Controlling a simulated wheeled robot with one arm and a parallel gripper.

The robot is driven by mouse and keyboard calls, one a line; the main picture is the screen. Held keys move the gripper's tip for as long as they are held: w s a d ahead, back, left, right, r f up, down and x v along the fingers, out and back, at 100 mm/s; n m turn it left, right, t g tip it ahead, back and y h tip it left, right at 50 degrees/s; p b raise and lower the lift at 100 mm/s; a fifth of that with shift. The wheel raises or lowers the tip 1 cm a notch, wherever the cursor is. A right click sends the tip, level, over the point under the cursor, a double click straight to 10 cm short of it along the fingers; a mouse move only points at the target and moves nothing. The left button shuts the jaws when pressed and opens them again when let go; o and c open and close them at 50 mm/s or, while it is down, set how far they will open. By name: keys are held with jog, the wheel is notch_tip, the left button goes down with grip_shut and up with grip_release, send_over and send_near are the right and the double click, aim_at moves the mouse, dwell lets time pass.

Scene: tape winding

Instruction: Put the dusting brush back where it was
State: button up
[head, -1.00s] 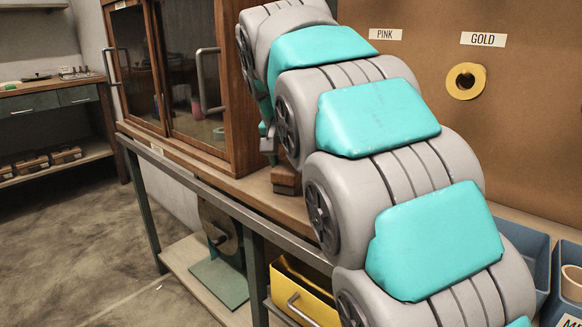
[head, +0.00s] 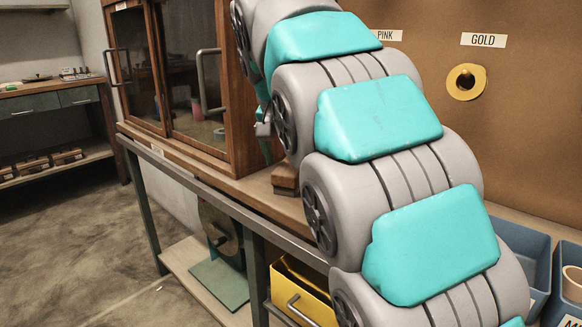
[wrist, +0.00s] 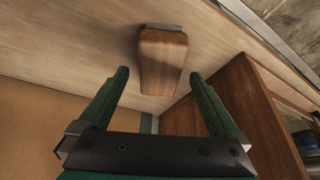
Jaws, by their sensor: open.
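A brown wooden block-like piece with a grey strip along one end, which looks like the dusting brush (wrist: 163,62), sits on the pale wooden bench top in the wrist view. It also shows in the head view (head: 285,178), on the bench beside the cabinet, partly covered by my arm. My gripper (wrist: 159,74) is open, with its two green fingers spread on either side of the piece in the picture and clear of it. In the head view my gripper is mostly hidden behind my arm.
A wooden cabinet with glass doors (head: 190,75) stands on the bench to the left. A brown board carries a yellow tape roll (head: 466,82) under a GOLD label. Blue bins (head: 522,255) stand at the right. A yellow drawer (head: 300,295) is below the bench.

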jog(key=p+v, duration=0.2)
jog(key=v, duration=0.5)
jog(key=shift+r, duration=0.35)
jog(key=shift+s+a+r+p, duration=0.1)
jog(key=shift+s+r+p, duration=0.25)
jog(key=shift+r+p, duration=0.2)
jog(key=shift+f, duration=0.1)
